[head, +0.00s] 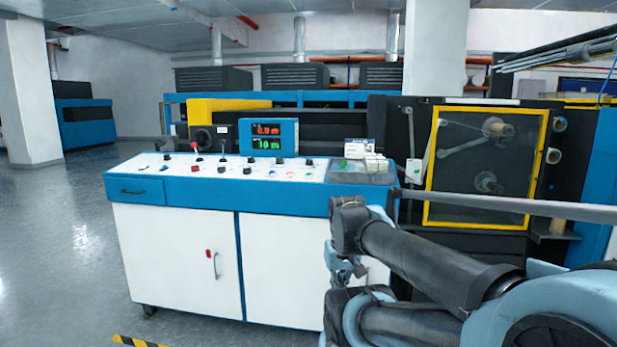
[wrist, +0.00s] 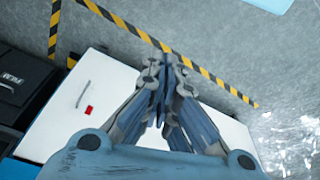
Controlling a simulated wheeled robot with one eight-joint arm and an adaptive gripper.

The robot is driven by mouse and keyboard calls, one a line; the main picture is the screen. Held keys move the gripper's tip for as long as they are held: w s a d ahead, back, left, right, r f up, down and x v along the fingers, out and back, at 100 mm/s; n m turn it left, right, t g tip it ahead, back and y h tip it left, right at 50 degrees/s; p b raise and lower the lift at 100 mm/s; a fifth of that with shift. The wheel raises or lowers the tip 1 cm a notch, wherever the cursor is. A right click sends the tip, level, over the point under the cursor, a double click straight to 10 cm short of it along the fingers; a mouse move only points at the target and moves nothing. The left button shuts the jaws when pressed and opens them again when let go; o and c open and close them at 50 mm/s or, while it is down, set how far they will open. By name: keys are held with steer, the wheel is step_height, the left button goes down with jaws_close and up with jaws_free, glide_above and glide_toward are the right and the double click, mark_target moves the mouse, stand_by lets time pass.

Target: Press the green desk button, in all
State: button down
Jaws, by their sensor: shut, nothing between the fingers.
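The control desk (head: 270,198) has a blue front band, white cabinet doors and a sloped white top. Its top carries a row of small knobs and buttons (head: 221,169), several of them red or dark. They are too small for me to pick out the green button with certainty. My gripper (wrist: 163,75) is shut and empty in the wrist view. It points down past the desk's white cabinet front (wrist: 85,85), with floor beyond, and touches nothing that I can see. The desk top's buttons are not in the wrist view.
A display (head: 268,137) with red and green digits stands at the desk's back edge. Behind are the machine's yellow-framed guard (head: 428,190) and rolls. Yellow-black tape (wrist: 180,62) marks the floor. Open floor (head: 65,250) lies to the left.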

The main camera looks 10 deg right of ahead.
steer(key=w+a+r+m+t+y, duration=0.1)
steer(key=w+r+t, duration=0.1)
steer(key=w+r, duration=0.95)
step_height(320, 180, up, 20)
steer(key=m+t+y, duration=0.1)
steer(key=m+t, duration=0.3)
steer(key=t, duration=0.2)
glide_above(309, 174)
steer(key=shift+s+d+f, duration=0.15)
steer(key=shift+s+d, duration=0.05)
steer(key=shift+s, duration=0.2)
steer(key=shift+f, duration=0.15)
steer(key=shift+w+d+f, duration=0.1)
steer(key=shift+w+f, duration=0.15)
steer(key=shift+f, duration=1.15)
steer(key=shift+w+d+f, duration=0.1)
steer(key=shift+w+f, duration=0.1)
steer(key=shift+f, duration=1.2)
steer(key=shift+w+f, duration=0.25)
steer(key=shift+f, duration=1.15)
